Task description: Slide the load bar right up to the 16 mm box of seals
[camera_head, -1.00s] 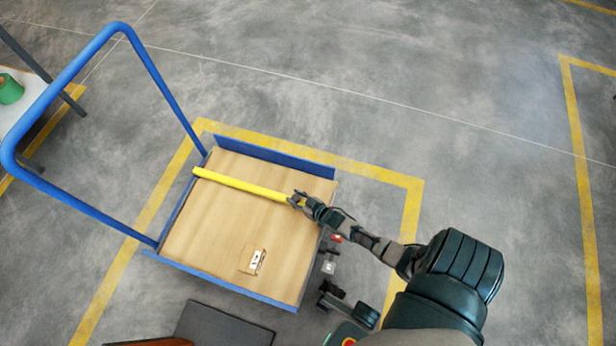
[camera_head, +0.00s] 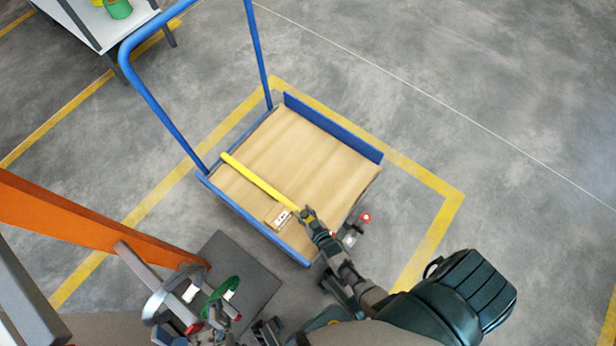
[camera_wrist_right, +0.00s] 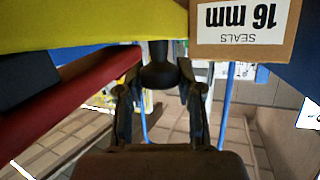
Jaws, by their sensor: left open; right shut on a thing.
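The yellow load bar (camera_head: 258,179) lies across the wooden deck of a blue cart. The brown 16 mm box of seals (camera_head: 278,215) sits on the deck beside the bar, near its near end. In the right wrist view the box's label (camera_wrist_right: 240,15) reads "16 mm SEALS" upside down, and the bar (camera_wrist_right: 80,22) shows right up against the box or nearly so; I cannot tell whether they touch. My right gripper (camera_head: 305,214) is shut on the bar's near end; its fingers also show in the wrist view (camera_wrist_right: 160,100). My left gripper (camera_head: 268,328) is open and empty at the bottom edge, partly cut off.
The cart's deck (camera_head: 315,150) is bare beyond the bar. A blue cart handle (camera_head: 165,105) rises at the left. An orange beam (camera_head: 90,220) and a dark floor plate (camera_head: 240,265) stand at the lower left. A table (camera_head: 90,25) with a green item is at the upper left.

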